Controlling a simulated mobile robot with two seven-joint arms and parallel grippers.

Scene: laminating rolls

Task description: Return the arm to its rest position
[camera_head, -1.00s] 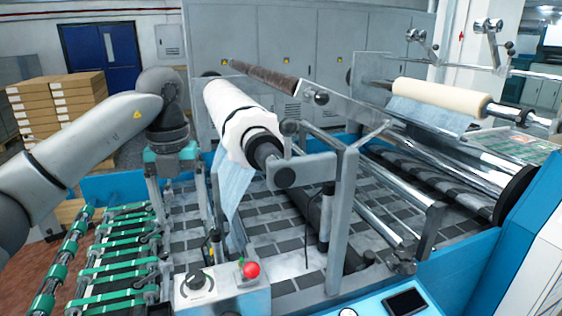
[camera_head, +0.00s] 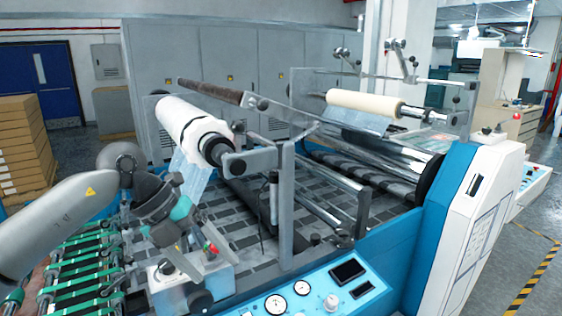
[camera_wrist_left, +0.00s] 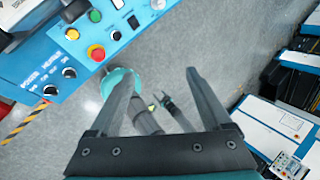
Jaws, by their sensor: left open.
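My left arm comes in from the left in the head view. Its wrist, with a teal band, is above the control box (camera_head: 205,278) at the front of the laminating machine. In the left wrist view my left gripper (camera_wrist_left: 156,72) is open, with its two dark fingers spread and nothing between them. Grey floor shows beyond the fingers, with a blue control panel (camera_wrist_left: 75,55) at the upper left. The white roll (camera_head: 190,120) sits on its shaft in the machine, apart from the arm.
The machine's blue front panel (camera_head: 300,290) with gauges and its white side cabinet (camera_head: 470,215) stand close at the front and right. A cream roll (camera_head: 362,101) is on the far shaft. Stacked boxes (camera_head: 22,150) stand at the left. Open floor lies at the right.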

